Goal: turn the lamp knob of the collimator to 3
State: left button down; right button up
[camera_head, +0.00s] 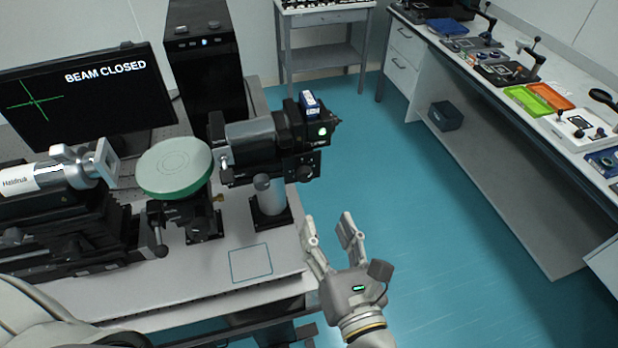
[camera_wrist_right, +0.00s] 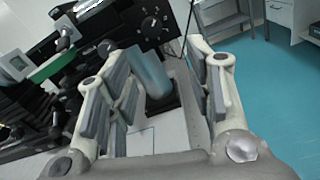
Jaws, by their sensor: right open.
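A small dark knob (camera_head: 304,173) shows low on that housing. In the right wrist view a round black knob (camera_wrist_right: 152,24) sits on a black face, ringed by small white marks. Its setting is too small to read. My right gripper (camera_head: 331,228) is open and empty, in front of and below the collimator, apart from it. In the right wrist view its fingers (camera_wrist_right: 158,85) frame the grey post below the knob. My left gripper is not in view.
A green-rimmed round stage (camera_head: 175,166) stands left of the collimator, with a silver-ended instrument (camera_head: 40,180) beyond it. A monitor (camera_head: 90,95) reads BEAM CLOSED. The blue floor (camera_head: 400,220) is open right of my right gripper, up to a long bench (camera_head: 520,115).

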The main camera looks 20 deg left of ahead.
aim_at(306, 179)
jog(key=shift+n, duration=0.3)
jog(key=p+x, duration=0.1)
jog(key=x, duration=0.2)
jog(key=r+x, duration=0.1)
jog(key=x, duration=0.2)
jog(key=p+x, duration=0.1)
jog(key=x, duration=0.3)
jog(key=shift+s+a+r+p, duration=0.15)
jog(key=shift+a+r+p, duration=0.05)
jog(key=shift+r+p, duration=0.1)
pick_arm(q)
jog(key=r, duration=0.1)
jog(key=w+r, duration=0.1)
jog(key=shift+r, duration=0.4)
pick_arm(e)
jog(key=shift+w+a, duration=0.2)
jog(key=shift+w, duration=0.1)
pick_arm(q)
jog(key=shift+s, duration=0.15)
pick_arm(e)
jog(key=shift+f, duration=0.1)
jog(key=c, duration=1.1)
jog(key=shift+o, duration=0.2)
